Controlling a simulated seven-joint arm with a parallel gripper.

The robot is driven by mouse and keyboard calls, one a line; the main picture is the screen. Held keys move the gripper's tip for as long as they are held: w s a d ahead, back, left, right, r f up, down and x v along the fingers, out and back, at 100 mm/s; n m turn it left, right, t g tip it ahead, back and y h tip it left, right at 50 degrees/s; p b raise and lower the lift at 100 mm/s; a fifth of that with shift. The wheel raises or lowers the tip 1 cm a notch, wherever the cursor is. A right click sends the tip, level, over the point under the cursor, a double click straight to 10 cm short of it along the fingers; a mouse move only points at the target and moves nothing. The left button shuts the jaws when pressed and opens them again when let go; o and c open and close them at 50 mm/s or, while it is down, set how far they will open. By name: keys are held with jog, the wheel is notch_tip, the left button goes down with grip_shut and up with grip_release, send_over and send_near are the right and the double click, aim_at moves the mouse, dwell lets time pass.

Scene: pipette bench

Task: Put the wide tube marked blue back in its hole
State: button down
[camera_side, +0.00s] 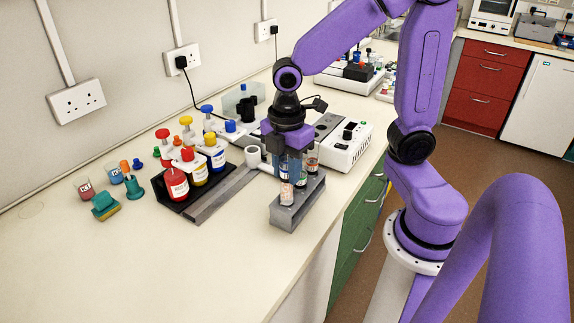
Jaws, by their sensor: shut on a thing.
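My purple gripper (289,153) is above the grey tube rack (289,220), pointing down. It is shut on a clear wide tube with a blue-marked label (284,170), held upright at the rack. I cannot tell whether its lower end is inside a hole or just behind the front tube. A tube with a pale pinkish label (287,194) stands at the near end of the rack. A tube with a red-marked label (313,158) stands toward the far end. The gripper partly hides the rack's middle and back holes.
A black stand holds red (176,184), yellow (198,171) and blue-labelled bottles left of the rack. A white bench device (345,150) stands close behind right. A white cup (253,157) is near the gripper. The front left bench is clear.

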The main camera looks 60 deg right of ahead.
aim_at(287, 189)
jog(key=shift+f, duration=1.2)
jog(key=shift+f, duration=1.5)
jog(key=shift+f, duration=0.2)
jog(key=c, duration=0.8)
grip_release()
